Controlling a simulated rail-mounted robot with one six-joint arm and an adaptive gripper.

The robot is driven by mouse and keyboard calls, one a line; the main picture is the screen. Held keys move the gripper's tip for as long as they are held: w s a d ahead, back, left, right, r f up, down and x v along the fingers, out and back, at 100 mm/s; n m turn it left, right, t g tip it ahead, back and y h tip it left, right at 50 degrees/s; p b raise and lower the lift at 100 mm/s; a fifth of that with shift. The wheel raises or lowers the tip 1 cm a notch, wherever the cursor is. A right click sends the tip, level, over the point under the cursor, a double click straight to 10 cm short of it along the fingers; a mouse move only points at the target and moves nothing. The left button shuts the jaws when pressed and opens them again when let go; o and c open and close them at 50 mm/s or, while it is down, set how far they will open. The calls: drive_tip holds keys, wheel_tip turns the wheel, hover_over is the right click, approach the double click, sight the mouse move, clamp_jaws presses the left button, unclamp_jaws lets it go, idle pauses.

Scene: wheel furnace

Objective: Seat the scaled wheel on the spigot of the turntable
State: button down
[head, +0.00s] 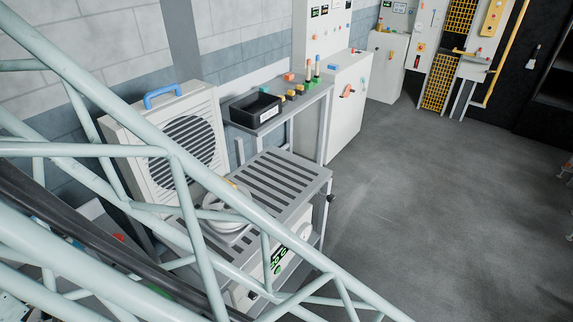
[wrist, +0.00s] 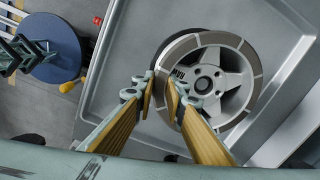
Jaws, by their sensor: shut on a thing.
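In the wrist view, a pale grey spoked wheel (wrist: 243,62) lies flat over a grey metal tray (wrist: 120,75). It has a segmented rim and several holes around its hub. My gripper (wrist: 160,84), with long yellow-faced fingers, is shut on the left edge of the wheel's rim. I cannot tell whether the wheel rests on the tray or hangs just above it. In the head view, a pale round thing (head: 222,212) sits on a slatted bench, partly hidden by bars; I cannot tell whether it is the turntable. No spigot is clearly visible.
The slatted bench (head: 283,172) stands beside a large fan unit (head: 186,140). A side table holds a black bin (head: 255,110). Pale tubular bars (head: 120,150) cross the head view. The floor (head: 430,200) at right is clear. A blue round top (wrist: 55,62) shows at the wrist view's left.

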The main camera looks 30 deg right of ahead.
drive_tip(key=shift+f+b, duration=0.5)
drive_tip(key=shift+f, duration=0.25)
idle(0.8)
drive_tip(key=c, duration=2.5)
unclamp_jaws()
drive_tip(key=shift+c, duration=0.2)
drive_tip(key=shift+r, duration=0.1)
wheel_tip(320, 180, up, 12)
drive_tip(key=shift+s+d, duration=0.15)
